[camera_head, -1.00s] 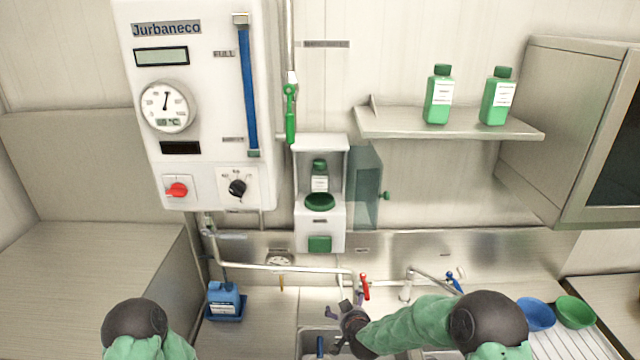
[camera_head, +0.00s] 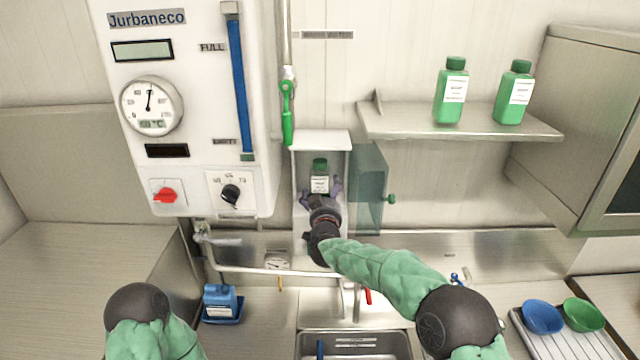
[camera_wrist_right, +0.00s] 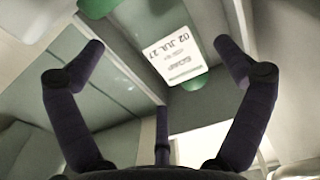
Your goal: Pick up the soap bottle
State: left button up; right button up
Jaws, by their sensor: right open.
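The soap bottle (camera_head: 320,178), with a green cap and a white label, stands upright in the open white dispenser box on the wall. It also shows in the right wrist view, where its label (camera_wrist_right: 175,55) reads SOAP and lies between and beyond the fingers. My right gripper (camera_head: 321,192) is open in front of the bottle, its fingers on either side of the bottle's lower part in the head view. Contact cannot be seen. The bottle's base is hidden behind the gripper. My left arm shows at the lower left; its gripper is out of view.
The dispenser's green see-through door (camera_head: 367,190) stands open to the right. Two green bottles (camera_head: 451,92) (camera_head: 514,94) stand on the shelf (camera_head: 400,120). The control panel (camera_head: 190,60) is left of the box.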

aim_at(324, 187)
jog(key=shift+w+a+r+p, duration=0.15)
jog(key=shift+w+p, duration=0.7)
jog(key=shift+w, duration=1.95)
jog(key=c, duration=1)
